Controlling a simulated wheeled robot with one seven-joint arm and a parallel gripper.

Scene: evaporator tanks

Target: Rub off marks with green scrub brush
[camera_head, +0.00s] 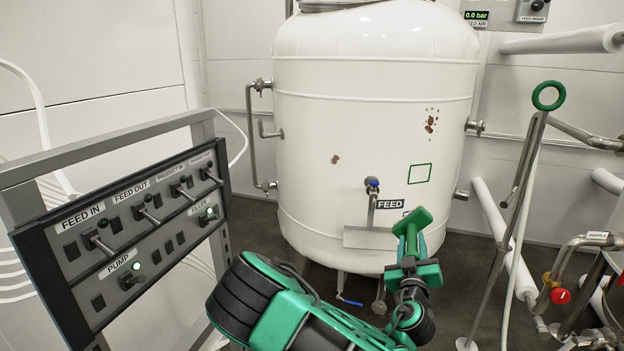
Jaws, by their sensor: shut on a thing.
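My gripper (411,248) is in front of the lower part of the white tank (372,75), shut on the green scrub brush (414,221). The brush points up, its head just right of the FEED label. I cannot tell whether it touches the tank. A cluster of reddish-brown marks (431,121) is on the tank's upper right side, above the brush. A smaller brown mark (335,159) is left of the tank's middle. A green outlined square (420,173) is on the wall between the cluster and the brush.
A tap with a blue knob (372,183) juts from the tank front, left of the brush. A switch panel (128,230) stands at the left. A metal stand with a green ring (548,96) and pipes with a red knob (560,296) are at the right.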

